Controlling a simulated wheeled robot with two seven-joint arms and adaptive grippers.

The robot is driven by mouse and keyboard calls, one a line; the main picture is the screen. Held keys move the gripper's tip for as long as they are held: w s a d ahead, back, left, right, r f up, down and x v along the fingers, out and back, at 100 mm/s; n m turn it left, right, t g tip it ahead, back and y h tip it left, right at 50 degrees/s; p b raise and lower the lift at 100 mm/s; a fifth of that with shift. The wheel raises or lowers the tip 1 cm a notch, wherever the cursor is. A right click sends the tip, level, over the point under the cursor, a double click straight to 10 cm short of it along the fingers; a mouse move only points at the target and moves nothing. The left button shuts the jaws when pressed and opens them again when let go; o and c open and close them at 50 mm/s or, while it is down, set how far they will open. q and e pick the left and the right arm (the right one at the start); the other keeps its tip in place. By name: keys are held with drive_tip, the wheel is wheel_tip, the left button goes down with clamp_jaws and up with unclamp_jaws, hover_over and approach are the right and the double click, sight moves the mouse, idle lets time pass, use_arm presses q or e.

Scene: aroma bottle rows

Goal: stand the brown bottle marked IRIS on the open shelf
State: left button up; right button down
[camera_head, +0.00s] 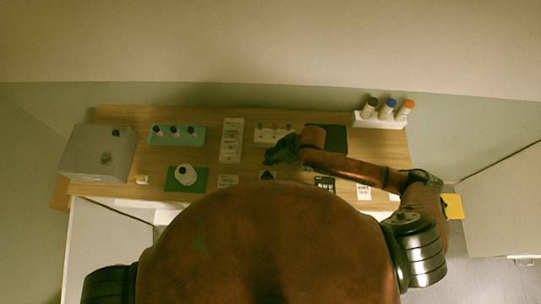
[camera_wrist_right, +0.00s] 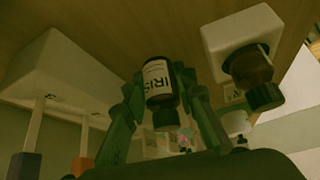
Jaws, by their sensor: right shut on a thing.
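The brown bottle marked IRIS (camera_wrist_right: 160,85) is between the fingers of my right gripper (camera_wrist_right: 162,100) in the right wrist view. Its label faces the camera and its dark cap points down in that picture. In the head view my right gripper (camera_head: 280,153) is over the middle of the wooden table, just in front of a white holder (camera_head: 262,137) with small coloured-topped items. The bottle cannot be made out there. I cannot tell for certain which thing is the open shelf. My left gripper is not in view.
On the wooden table (camera_head: 150,118) stand a grey box (camera_head: 98,153), a teal tray (camera_head: 199,139) with three dark bottles, a green mat (camera_head: 201,184) and a white rack (camera_head: 368,122) with three capped bottles. In the wrist view another brown bottle (camera_wrist_right: 252,68) is by a white block (camera_wrist_right: 214,38).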

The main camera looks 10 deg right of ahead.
drive_tip(key=shift+f, duration=0.15)
drive_tip(key=c, duration=1.6)
unclamp_jaws()
